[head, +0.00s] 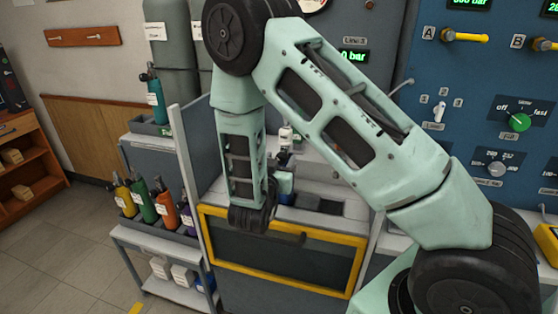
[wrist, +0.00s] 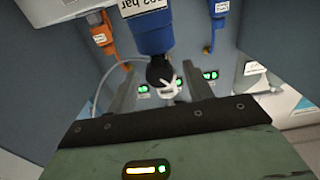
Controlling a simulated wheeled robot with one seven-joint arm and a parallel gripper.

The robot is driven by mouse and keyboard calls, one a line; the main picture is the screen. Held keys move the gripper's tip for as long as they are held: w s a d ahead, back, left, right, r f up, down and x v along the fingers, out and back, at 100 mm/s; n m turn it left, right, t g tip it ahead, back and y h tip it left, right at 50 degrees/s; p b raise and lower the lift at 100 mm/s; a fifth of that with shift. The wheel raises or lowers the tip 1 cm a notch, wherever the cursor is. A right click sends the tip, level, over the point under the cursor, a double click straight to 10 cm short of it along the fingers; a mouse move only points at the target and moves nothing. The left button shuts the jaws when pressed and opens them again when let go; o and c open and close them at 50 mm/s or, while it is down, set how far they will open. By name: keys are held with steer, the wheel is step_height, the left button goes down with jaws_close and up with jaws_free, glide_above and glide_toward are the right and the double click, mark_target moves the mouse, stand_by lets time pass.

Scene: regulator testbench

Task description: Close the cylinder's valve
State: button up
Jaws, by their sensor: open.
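In the wrist view a blue cylinder (wrist: 152,40) with a white label reading bar hangs into the picture from the top. Its dark valve knob (wrist: 160,70) has a pale fitting (wrist: 170,90) beside it. My gripper (wrist: 160,82) is open, with one finger on each side of the valve. I cannot tell whether either finger touches it. In the head view a small blue cylinder (head: 286,184) stands at the bench beside my forearm, partly hidden. My fingers cannot be made out clearly there.
In the head view, a yellow-framed panel (head: 280,276) fronts the bench. A rack (head: 165,236) with several coloured cylinders stands left, and a blue control panel (head: 470,80) right.

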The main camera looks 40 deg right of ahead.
steer(key=shift+c, duration=0.3)
steer(key=c, duration=0.9)
steer(key=shift+f+b, duration=0.1)
steer(key=shift+b, duration=0.25)
steer(key=m+b, duration=0.3)
steer(key=b, duration=0.1)
steer(key=shift+f+m, duration=0.15)
steer(key=shift+m, duration=0.15)
steer(key=m+b, duration=0.3)
steer(key=b, duration=0.1)
steer(key=shift+s+d, duration=0.1)
steer(key=shift+m+b, duration=0.5)
steer(key=shift+r, duration=0.25)
